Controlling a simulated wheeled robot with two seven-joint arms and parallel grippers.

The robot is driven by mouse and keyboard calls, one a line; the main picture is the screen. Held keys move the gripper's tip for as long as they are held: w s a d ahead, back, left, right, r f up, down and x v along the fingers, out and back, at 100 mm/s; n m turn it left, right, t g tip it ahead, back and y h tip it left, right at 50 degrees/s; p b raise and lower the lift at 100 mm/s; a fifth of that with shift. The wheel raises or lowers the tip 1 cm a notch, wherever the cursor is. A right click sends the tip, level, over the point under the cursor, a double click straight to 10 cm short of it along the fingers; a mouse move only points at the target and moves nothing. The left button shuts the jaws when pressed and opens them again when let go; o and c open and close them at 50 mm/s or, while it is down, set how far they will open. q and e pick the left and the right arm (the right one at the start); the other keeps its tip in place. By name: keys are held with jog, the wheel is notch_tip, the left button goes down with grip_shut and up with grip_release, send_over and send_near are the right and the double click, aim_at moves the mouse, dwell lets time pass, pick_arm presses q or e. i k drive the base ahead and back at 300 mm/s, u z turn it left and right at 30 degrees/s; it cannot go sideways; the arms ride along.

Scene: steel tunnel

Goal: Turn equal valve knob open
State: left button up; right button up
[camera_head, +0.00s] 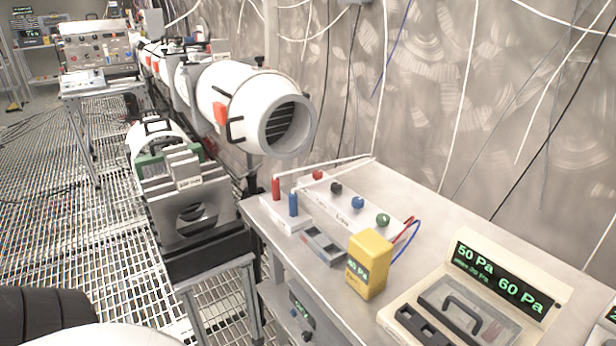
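No knob can be read as the equal valve knob from here. A cream device with a display (497,277) reading 50 Pa and 60 Pa stands at the bottom right; a dark handle (462,315) lies on its front under a clear cover. A small panel (300,312) under the table carries a dark round knob (307,336), partly cut by the lower edge. A white strip on the table carries red (317,175), black (336,187), blue (358,202) and green (383,219) round knobs or terminals. Neither gripper shows.
The grey table (392,184) runs along the right wall. A yellow meter (369,264) with red and blue wires stands on it. A white tube (240,100) and a grey stepped block (190,205) stand beyond. The grated floor (50,200) at left is mostly free.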

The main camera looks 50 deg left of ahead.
aim_at(336, 187)
jog(key=u, duration=2.05)
